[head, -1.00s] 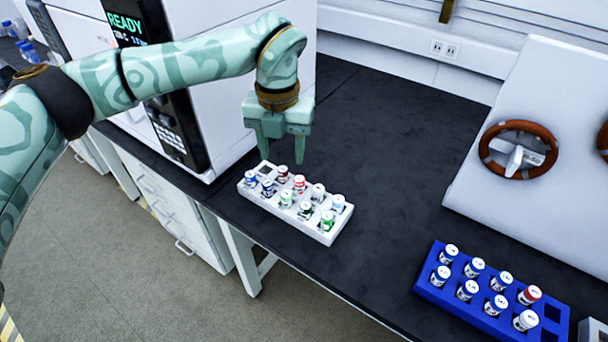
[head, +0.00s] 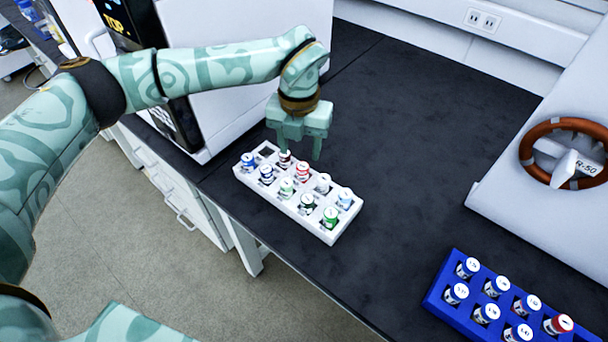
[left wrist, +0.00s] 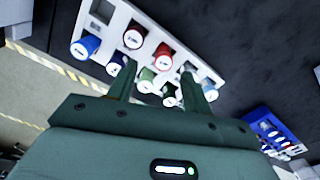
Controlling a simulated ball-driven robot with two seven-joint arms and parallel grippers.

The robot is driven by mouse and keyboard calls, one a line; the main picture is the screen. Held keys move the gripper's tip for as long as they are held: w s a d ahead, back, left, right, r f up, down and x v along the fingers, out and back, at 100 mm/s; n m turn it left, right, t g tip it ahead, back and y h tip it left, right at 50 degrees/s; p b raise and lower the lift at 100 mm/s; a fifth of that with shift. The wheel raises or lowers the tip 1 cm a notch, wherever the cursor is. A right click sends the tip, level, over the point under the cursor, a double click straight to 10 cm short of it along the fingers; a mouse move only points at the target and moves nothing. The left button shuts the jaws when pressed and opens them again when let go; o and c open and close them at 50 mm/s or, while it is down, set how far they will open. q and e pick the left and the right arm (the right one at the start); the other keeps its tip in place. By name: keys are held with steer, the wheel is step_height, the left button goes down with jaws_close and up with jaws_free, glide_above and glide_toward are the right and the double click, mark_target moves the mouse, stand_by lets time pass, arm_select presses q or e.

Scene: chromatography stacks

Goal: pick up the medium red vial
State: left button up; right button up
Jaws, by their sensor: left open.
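The white rack (head: 318,232) stands on the dark bench with several vials in it. I cannot tell for sure which counts as medium; the bright red one looks the likelier. In the left wrist view the bright red vial (left wrist: 163,55) and darker vial (left wrist: 133,37) stand beyond my fingertips. My left gripper (head: 302,154) is open and empty, pointing down beside the bright red vial's far side; its fingers also show in the left wrist view (left wrist: 158,75). My right gripper is out of view.
Blue, green and pale vials crowd the same rack; one back slot (head: 266,152) is empty. A blue rack (head: 437,298) at lower right holds more vials, one red-capped (head: 558,324). A white instrument (head: 240,90) stands behind my left arm. The bench between racks is clear.

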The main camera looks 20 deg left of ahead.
mark_target(303, 166)
arm_select(q)
steer(key=f, duration=0.2)
steer(key=f+b, duration=0.2)
steer(key=f, duration=0.1)
steer(key=shift+d+f, duration=0.35)
steer(key=shift+r, duration=0.1)
steer(key=shift+r, duration=0.1)
steer(key=shift+c, duration=0.3)
steer(key=c, duration=1)
